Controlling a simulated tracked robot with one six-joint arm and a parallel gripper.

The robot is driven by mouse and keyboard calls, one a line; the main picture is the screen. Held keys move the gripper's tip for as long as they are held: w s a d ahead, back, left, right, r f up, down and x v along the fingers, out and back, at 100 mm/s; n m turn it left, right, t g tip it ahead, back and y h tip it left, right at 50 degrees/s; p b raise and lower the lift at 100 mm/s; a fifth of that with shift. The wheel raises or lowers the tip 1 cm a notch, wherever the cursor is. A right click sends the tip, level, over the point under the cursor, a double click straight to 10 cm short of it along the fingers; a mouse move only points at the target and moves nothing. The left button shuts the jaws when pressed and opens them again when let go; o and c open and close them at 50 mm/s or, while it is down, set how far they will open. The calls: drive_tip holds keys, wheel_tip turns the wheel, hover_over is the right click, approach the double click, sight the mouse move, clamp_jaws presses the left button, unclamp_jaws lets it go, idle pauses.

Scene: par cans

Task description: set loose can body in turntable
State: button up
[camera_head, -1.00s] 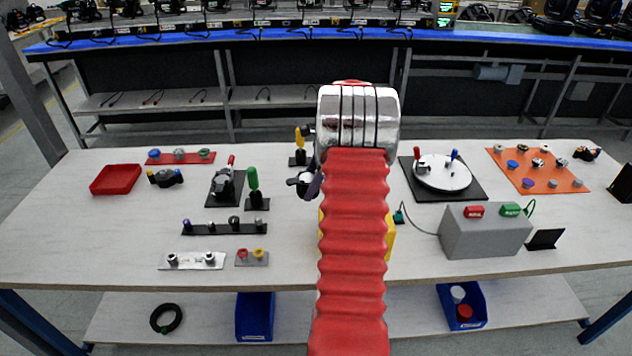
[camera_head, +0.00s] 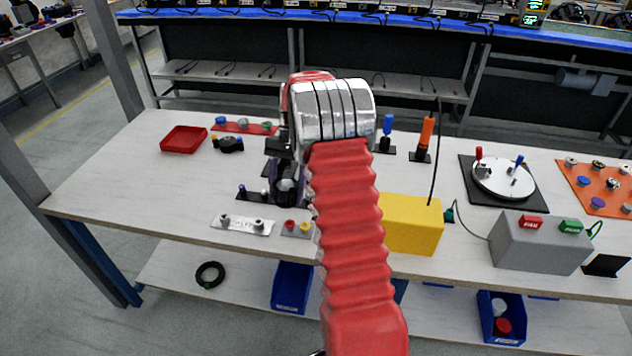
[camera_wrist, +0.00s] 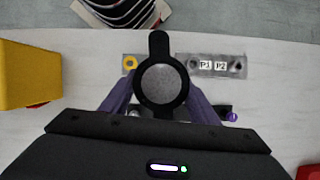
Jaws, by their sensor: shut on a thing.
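The loose can body (camera_wrist: 160,84) looks black and round with a grey disc face and a black tab at its top edge in the wrist view. My gripper (camera_wrist: 158,100) is shut on it, with a purple finger on each side. In the head view my gripper (camera_head: 287,188) is above the left-middle of the table, beside my red arm, and the grey face of the can body shows between the fingers. The turntable (camera_head: 490,186) is a white disc on a black square mat at the right, with a red-handled and a blue-handled clamp on it. My gripper is far left of it.
A yellow box (camera_head: 412,224) and a grey box with red and green buttons (camera_head: 540,245) stand at the front. An orange-handled tool (camera_head: 425,138) and a blue-handled one (camera_head: 387,130) stand upright behind. A red tray (camera_head: 183,138) is at left. My arm hides the middle.

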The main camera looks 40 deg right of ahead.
drive_tip(key=w+a+n+g+h, duration=0.1)
drive_tip(key=a+n+g+h, duration=0.1)
drive_tip(key=a+n, duration=0.9)
drive_tip(key=a+r+h, duration=0.1)
drive_tip(key=a, duration=0.3)
drive_tip(key=shift+a+h, duration=0.2)
drive_tip(key=shift+h, duration=0.1)
drive_tip(key=shift+d+f, duration=0.1)
